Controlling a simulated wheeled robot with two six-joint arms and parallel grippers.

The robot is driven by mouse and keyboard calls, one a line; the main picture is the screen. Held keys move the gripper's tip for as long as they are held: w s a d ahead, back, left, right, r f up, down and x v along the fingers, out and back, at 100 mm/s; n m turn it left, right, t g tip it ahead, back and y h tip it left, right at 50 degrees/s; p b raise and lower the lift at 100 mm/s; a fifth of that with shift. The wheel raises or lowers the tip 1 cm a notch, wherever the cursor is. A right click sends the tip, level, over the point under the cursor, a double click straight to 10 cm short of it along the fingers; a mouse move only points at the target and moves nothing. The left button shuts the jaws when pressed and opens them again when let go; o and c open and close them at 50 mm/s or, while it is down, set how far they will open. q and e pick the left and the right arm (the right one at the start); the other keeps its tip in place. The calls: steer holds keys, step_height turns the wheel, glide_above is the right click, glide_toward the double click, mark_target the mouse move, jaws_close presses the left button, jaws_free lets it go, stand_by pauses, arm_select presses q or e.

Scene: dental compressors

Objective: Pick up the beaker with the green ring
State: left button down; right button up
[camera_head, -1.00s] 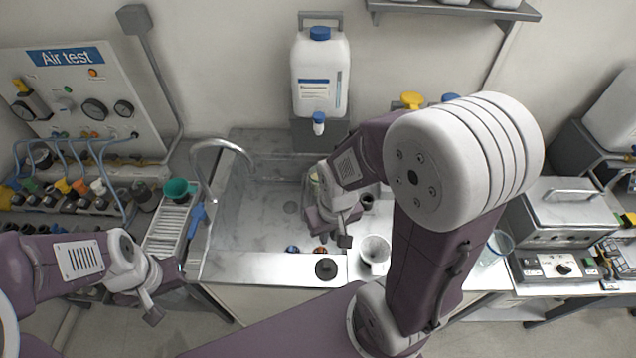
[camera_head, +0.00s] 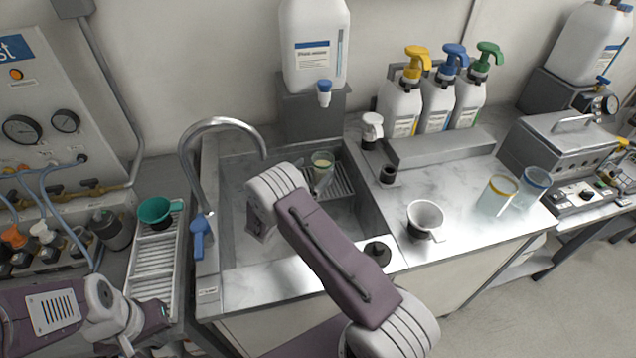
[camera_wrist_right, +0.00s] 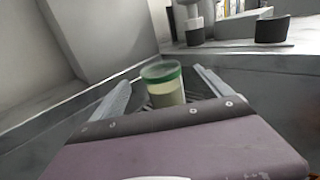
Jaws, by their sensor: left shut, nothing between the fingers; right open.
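The beaker with the green ring (camera_head: 322,161) stands in the sink, near its back right, by a slatted rack. In the right wrist view the beaker (camera_wrist_right: 163,84) has a green band at its rim and pale yellowish contents. My right gripper (camera_wrist_right: 162,78) is open, with one grey finger at either side of the beaker in that view; whether they touch it I cannot tell. In the head view my right arm largely hides this gripper. My left gripper (camera_head: 128,342) is shut and empty at the lower left, far from the beaker.
The sink (camera_head: 232,272) has walls around the beaker and a curved faucet (camera_head: 222,124) at left. Pump bottles (camera_head: 437,105) stand behind.

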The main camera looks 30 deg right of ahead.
mark_target(327, 155)
steer(key=shift+f+x, duration=0.15)
steer(key=shift+x, duration=2.2)
steer(key=shift+f+x, duration=0.15)
steer(key=shift+x, duration=2.25)
steer(key=shift+s+a+r, duration=0.1)
steer(key=c, duration=1.9)
step_height(327, 155, up, 10)
steer(key=shift+p, duration=0.6)
